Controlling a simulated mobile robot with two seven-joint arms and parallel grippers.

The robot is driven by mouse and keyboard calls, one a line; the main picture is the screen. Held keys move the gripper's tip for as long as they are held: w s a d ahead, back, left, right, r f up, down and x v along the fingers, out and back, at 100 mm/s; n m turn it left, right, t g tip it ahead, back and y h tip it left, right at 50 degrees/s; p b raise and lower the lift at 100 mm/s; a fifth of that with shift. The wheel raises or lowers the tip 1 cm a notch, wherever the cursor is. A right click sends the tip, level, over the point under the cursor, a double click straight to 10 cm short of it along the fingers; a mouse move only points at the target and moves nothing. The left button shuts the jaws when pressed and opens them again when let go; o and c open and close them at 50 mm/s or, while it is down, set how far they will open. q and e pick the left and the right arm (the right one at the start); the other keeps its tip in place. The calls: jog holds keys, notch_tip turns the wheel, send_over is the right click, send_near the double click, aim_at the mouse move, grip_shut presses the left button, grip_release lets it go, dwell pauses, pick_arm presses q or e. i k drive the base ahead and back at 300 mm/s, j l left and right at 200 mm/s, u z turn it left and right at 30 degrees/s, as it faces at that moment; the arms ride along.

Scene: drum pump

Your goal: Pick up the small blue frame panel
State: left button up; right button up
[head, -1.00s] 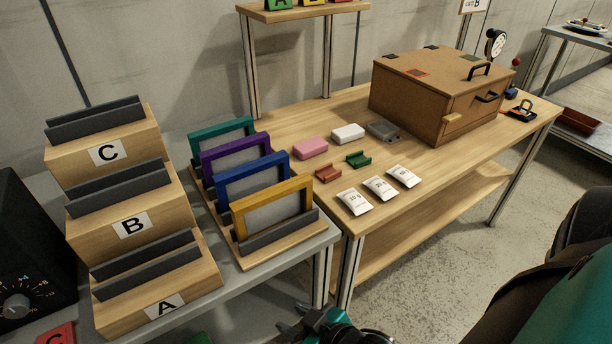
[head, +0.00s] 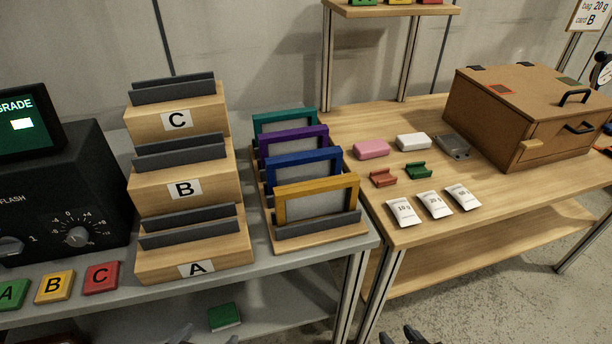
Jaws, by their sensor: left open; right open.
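The small blue frame panel (head: 303,157) stands upright in the wooden slotted rack, third from the back. It is behind the yellow frame panel (head: 318,184), which hides its lower part, and in front of the purple frame panel (head: 293,134). My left gripper (head: 207,338) shows only its tips at the bottom edge, open, below and left of the rack. My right gripper (head: 408,336) also shows only at the bottom edge, open, below and right of the rack. Neither touches the blue panel.
A teal frame panel (head: 284,116) stands at the rack's back. The stepped wooden holder (head: 225,255) marked A, B, C stands close on the left. A black device (head: 75,190) is farther left. On the right table (head: 480,225) lie several bags and blocks beside a brown box (head: 490,125).

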aim_at(296, 167)
jog(key=u, duration=0.5)
jog(key=l+u, duration=0.15)
jog(key=u, duration=0.2)
jog(key=k+l+u, duration=0.1)
jog(key=u, duration=0.25)
jog(key=k+l+u, duration=0.1)
jog(key=u, duration=0.25)
jog(key=k+l, duration=0.1)
jog(key=l, duration=0.15)
jog(key=k+l, duration=0.1)
jog(key=l, duration=0.15)
jog(key=i, duration=0.25)
